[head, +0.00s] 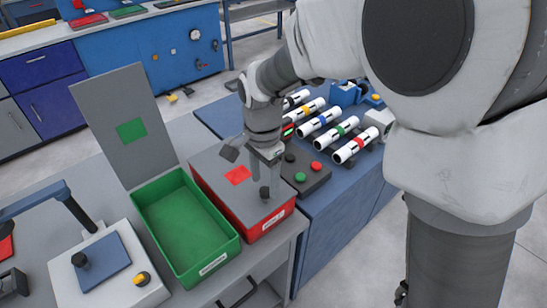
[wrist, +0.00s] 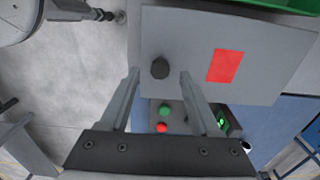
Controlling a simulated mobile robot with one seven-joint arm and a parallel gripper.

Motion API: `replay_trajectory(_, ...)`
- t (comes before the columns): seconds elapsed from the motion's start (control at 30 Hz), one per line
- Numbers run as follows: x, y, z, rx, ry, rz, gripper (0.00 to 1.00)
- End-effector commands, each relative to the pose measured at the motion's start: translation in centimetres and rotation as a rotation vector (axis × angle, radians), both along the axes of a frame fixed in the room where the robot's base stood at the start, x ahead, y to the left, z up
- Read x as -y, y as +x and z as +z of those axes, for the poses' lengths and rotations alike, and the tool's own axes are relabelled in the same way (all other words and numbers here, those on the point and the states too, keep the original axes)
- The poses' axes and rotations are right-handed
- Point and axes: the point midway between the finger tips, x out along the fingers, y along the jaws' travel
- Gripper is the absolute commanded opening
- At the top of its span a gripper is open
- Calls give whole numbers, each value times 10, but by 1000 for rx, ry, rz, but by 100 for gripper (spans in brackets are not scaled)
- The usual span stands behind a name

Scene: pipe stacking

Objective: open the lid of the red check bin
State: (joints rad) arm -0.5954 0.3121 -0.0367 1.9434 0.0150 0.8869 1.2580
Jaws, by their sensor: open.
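The red check bin (head: 266,224) stands beside the green bin, its flat grey lid (head: 215,172) lying closed on top. The lid carries a red square (head: 238,175) and a dark round knob (head: 265,192) near its front edge. The wrist view shows the lid (wrist: 270,75), the red square (wrist: 225,66) and the knob (wrist: 160,68) from above. My gripper (head: 266,178) is open and empty, pointing down over the front of the lid. In the wrist view its fingertips (wrist: 159,74) lie on either side of the knob, apart from it; I cannot tell their exact height.
The green bin (head: 185,228) stands open to the left, its grey lid (head: 125,125) upright behind it. Right of the red bin are a dark button box (head: 308,178) and several white pipes (head: 355,147) on a rack. A grey scale-like device (head: 108,265) is at front left.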

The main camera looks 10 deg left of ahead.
Motion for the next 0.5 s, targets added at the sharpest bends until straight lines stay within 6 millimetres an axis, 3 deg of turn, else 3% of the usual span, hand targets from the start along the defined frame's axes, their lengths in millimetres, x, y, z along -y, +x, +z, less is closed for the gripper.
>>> replay_trajectory(0.2,0,0,-32,-1,-2,0,63)
replay_trajectory(0.5,0,0,-39,1,1,0,63)
